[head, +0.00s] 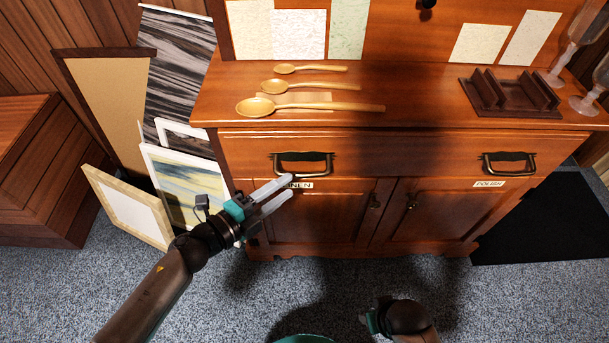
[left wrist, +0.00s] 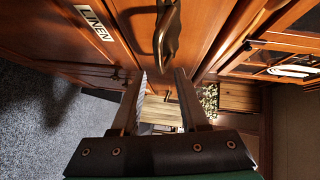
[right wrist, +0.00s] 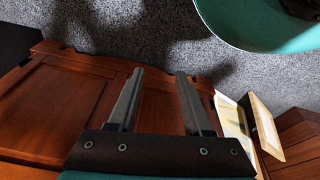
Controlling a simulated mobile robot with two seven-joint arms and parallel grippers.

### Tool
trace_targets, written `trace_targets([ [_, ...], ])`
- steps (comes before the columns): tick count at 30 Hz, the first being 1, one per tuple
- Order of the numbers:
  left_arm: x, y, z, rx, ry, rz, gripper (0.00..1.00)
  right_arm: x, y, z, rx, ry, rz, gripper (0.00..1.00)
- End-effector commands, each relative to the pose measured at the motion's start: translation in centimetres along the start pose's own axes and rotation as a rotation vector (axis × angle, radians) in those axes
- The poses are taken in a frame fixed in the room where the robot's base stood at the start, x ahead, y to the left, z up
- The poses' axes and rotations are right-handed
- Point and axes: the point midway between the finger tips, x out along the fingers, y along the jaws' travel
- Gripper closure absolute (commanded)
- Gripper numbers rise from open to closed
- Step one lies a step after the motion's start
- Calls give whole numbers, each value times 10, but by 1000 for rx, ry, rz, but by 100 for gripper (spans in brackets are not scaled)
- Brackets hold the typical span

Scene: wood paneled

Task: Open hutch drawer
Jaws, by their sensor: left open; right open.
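The wooden hutch has a wide drawer (head: 420,153) below its top, and the drawer looks shut. It carries two dark metal handles, the left handle (head: 302,168) and the right handle (head: 509,168). My left gripper (head: 289,187) is open and empty, just below and left of the left handle, near the LINEN label. In the left wrist view that handle (left wrist: 166,40) shows beyond the fingertips, not between them. My right gripper (right wrist: 160,76) is open and empty, with cabinet doors and carpet beyond it. In the head view it is low at the bottom, its fingers hidden.
Wooden spoons (head: 310,107) and a dark wooden rack (head: 509,93) stand on the hutch top, with glasses (head: 586,100) at the right. Framed pictures (head: 185,185) lean left of the hutch. Cabinet doors (head: 320,215) lie below the drawer. Carpet (head: 250,295) in front is clear.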

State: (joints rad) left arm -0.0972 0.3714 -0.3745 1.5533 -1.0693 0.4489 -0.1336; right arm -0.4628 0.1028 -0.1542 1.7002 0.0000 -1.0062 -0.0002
Motion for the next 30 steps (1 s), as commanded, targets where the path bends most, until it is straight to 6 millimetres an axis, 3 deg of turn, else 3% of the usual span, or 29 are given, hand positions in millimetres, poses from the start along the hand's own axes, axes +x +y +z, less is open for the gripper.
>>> trace_targets([
  [6,42,1,1,-1,-1,-2,56,-13,1,-16,2,32,2,50],
  [12,64,1,0,-2,-1,-1,56,-24,2,-24,3,50,3,50],
  [24,70,0,0,-3,-2,0,56,-28,2,-28,3,56,3,50],
  [30,70,0,0,-2,-2,0,76,-28,1,-28,3,56,3,50],
])
